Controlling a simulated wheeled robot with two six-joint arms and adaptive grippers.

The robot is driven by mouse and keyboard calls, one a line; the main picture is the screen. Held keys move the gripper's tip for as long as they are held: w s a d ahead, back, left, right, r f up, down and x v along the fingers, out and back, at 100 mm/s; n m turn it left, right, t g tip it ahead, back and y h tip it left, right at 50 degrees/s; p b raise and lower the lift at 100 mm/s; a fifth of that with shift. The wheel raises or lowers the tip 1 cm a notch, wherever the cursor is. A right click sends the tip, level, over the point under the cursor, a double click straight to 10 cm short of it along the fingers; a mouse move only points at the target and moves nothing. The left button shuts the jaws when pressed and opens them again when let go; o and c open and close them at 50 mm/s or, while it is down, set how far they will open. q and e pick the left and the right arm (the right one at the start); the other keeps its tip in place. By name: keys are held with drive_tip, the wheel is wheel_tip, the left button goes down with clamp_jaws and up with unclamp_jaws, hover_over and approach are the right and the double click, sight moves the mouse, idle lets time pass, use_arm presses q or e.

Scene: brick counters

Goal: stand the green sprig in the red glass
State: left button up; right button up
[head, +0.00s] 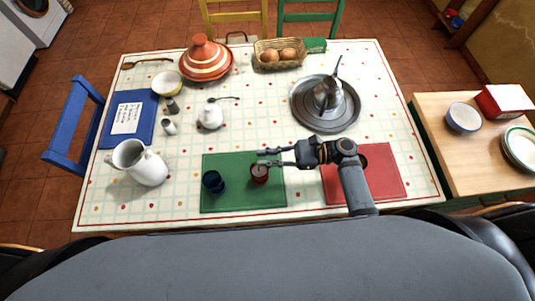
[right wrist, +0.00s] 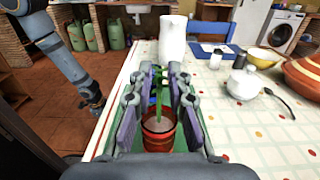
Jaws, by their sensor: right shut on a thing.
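The red glass (head: 259,174) stands upright on the green mat (head: 243,202). My right gripper (head: 264,158) is just behind the glass in the head view, its arm coming from the right. In the right wrist view the gripper is shut on the green sprig (right wrist: 158,88), which is upright between the fingers. Its stem runs down to the mouth of the red glass (right wrist: 158,140); how far inside the lower end is, I cannot tell. The sprig cannot be made out in the head view. My left gripper (right wrist: 93,108) shows small at the left of the right wrist view.
A dark blue glass (head: 213,182) stands left of the red one on the green mat. A white jug (head: 140,163) stands further left. A red mat (head: 388,180) lies to the right, partly under my arm. A metal tray (head: 299,108) with a pot is behind.

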drive_tip(key=shift+f, duration=0.5)
drive_tip(key=o, duration=1.3)
drive_tip(key=shift+o, duration=0.2)
wheel_tip(320, 180, up, 7)
drive_tip(key=p, duration=0.7)
drive_tip(key=shift+p, duration=0.35)
